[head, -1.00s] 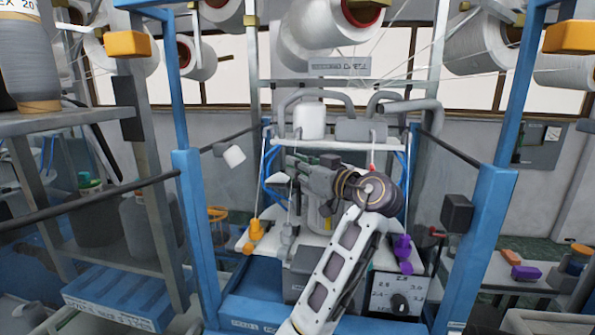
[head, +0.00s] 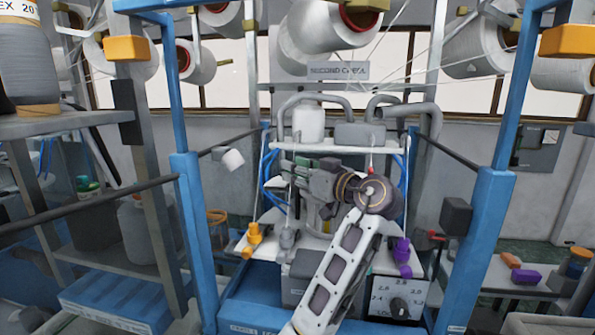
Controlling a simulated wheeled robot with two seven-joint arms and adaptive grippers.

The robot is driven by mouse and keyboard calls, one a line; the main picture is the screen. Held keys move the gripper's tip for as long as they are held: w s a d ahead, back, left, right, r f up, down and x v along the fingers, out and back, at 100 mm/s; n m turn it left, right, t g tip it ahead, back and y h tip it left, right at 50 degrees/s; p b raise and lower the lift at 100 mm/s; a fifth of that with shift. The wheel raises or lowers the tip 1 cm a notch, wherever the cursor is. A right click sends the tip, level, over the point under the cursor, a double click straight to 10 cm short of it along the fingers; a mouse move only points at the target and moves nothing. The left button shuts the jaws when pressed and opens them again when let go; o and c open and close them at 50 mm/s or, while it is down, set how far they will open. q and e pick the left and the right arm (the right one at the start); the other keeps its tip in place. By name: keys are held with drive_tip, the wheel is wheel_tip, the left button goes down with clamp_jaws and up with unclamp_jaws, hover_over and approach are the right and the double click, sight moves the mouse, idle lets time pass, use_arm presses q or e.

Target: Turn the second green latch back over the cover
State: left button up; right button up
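Small green parts (head: 328,163) show at the middle of the knitting machine, just above and behind my wrist. They look like green latches, but I cannot tell which is the second one or whether it lies over the cover. My arm and wrist hide much of the machine's middle and the cover.
Blue posts (head: 190,230) stand on both sides of the machine, with dark rails. An orange knob piece (head: 253,236) is at the left, a purple one (head: 402,252) at the right. A dial panel (head: 398,297) is at lower right. Yarn cones (head: 325,25) hang above.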

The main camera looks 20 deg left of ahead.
use_arm(q)
drive_tip(key=shift+r, duration=0.1)
wheel_tip(320, 180, up, 10)
idle(0.9)
